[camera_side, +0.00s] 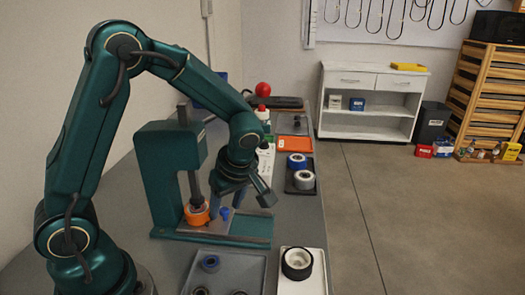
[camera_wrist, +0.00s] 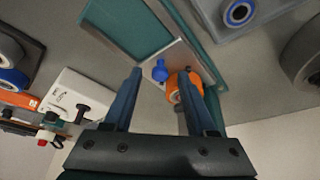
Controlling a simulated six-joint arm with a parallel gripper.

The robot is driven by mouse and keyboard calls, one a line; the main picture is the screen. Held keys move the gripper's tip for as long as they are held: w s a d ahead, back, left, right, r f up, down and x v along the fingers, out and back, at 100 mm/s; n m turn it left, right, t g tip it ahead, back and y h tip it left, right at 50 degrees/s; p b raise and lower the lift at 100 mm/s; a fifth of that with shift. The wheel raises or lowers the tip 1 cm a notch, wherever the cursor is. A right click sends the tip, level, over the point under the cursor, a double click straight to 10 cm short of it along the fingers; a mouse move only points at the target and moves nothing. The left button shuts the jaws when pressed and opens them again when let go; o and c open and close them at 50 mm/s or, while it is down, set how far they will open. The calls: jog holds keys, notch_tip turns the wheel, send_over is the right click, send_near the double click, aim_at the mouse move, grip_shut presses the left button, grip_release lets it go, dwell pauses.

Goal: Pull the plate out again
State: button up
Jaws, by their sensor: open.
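A green press (camera_side: 170,160) stands on the bench with an orange ring-shaped part (camera_side: 197,217) under its ram. A pale metal plate (camera_wrist: 182,52) lies on the press base and carries a small blue knob (camera_wrist: 160,71). The knob also shows in the side view (camera_side: 225,213), right of the orange part. My gripper (camera_side: 240,200) is open above the press base, pointing down. In the wrist view the blue knob appears between my fingers (camera_wrist: 161,78), with nothing gripped. The orange part (camera_wrist: 172,88) is partly hidden behind one finger.
A grey tray (camera_side: 250,262) with several ring parts and a white tray (camera_side: 316,285) with a dark-rimmed ring lie in front. A dark tray (camera_side: 291,190) with blue and grey rings lies to the right. An orange box (camera_side: 294,143) and a red-ball lever (camera_side: 263,90) stand farther back.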

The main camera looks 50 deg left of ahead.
jog(key=shift+f, duration=0.1)
grip_shut()
dwell(1.4)
